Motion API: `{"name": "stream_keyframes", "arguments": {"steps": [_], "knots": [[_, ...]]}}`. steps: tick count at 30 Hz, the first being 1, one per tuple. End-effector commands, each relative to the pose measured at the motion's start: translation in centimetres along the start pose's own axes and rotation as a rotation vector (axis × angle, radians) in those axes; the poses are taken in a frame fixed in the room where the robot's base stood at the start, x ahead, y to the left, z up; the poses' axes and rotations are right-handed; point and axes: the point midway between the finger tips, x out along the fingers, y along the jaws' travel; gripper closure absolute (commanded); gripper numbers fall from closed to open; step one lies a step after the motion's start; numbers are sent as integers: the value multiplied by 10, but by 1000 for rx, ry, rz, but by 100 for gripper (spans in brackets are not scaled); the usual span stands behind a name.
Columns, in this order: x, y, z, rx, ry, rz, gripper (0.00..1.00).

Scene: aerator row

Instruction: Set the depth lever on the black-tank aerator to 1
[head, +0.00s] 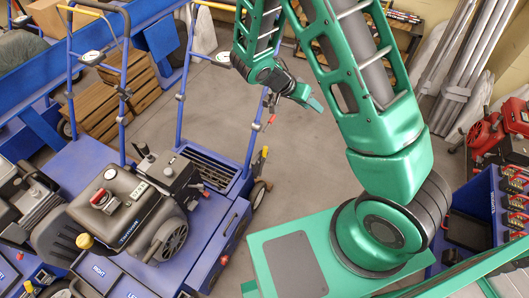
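A blue aerator with a black tank (122,200) on its engine stands at the left, with blue tubular handles rising behind it. A lever with a yellow tip (265,152) and a small red-tipped part (271,119) show near its right handle post. I cannot tell which is the depth lever, and no scale or number is readable there.
Part of another blue machine with an engine (32,212) shows at the left edge. Wooden crates (108,98) stand behind. At the right are a blue bin with red-handled items (482,212), red equipment (487,130) and leaning metal pipes (466,70). Grey floor (300,150) between is clear.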

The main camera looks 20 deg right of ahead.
Motion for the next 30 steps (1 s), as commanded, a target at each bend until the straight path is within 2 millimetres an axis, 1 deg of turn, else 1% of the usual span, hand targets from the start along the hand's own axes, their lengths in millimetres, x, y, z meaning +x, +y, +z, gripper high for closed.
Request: {"name": "stream_keyframes", "arguments": {"steps": [1, 6, 11, 15, 21, 26, 27, 30], "knots": [[5, -15, 11, -2, 38, -5, 63], [20, -59, 42, 21, 158, -48, 63], [33, -96, 77, 37, 266, -113, 63], [45, -125, 112, 44, 350, -187, 63], [62, -157, 165, 45, 449, -313, 63], [78, -176, 208, 35, 507, -424, 63], [82, -179, 219, 32, 519, -454, 63], [92, -186, 245, 22, 542, -523, 63]]}}
